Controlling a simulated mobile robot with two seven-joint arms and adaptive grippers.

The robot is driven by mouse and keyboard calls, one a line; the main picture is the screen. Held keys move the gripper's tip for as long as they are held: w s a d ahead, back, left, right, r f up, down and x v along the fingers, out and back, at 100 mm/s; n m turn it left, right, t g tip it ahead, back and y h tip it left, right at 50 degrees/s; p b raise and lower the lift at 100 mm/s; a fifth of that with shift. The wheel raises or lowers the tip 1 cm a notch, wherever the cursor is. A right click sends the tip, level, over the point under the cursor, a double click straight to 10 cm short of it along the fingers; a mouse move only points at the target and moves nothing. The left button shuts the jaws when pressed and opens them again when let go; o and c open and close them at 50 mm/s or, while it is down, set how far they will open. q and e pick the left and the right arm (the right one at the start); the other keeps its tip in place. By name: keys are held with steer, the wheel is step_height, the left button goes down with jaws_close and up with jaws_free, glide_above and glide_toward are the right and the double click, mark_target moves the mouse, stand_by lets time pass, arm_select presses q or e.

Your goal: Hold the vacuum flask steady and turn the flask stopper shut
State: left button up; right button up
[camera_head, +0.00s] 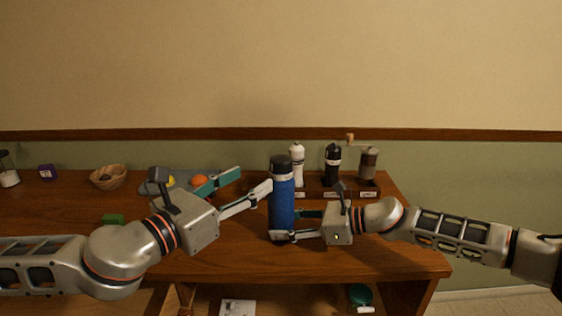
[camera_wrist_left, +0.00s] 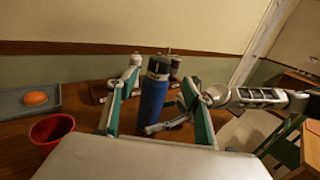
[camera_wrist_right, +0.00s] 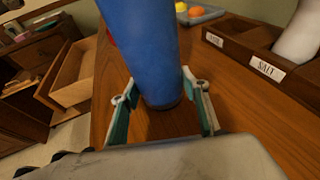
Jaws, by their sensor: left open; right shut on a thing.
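The blue vacuum flask (camera_head: 282,208) stands upright on the wooden counter, with its dark stopper (camera_head: 281,163) on top above a pale band. My right gripper (camera_head: 295,225) is shut on the flask's lower body; the right wrist view shows a finger on each side of the blue flask (camera_wrist_right: 142,50). My left gripper (camera_head: 252,180) is open, left of the flask's upper part. In the left wrist view, the flask (camera_wrist_left: 152,100) and stopper (camera_wrist_left: 159,66) appear between its spread fingers. I cannot tell how far the stopper is turned.
Behind the flask, a labelled rack (camera_head: 358,192) holds a white shaker (camera_head: 297,165), a dark mill (camera_head: 332,165) and a grinder (camera_head: 369,163). A grey tray with an orange (camera_head: 199,181), a brown bowl (camera_head: 108,177) and a green block (camera_head: 113,219) lie left. A red bowl (camera_wrist_left: 52,130) shows in the left wrist view.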

mark_target(274, 165)
arm_select(q)
steer(key=x, duration=1.2)
steer(key=shift+s, duration=0.1)
steer(key=c, duration=1.1)
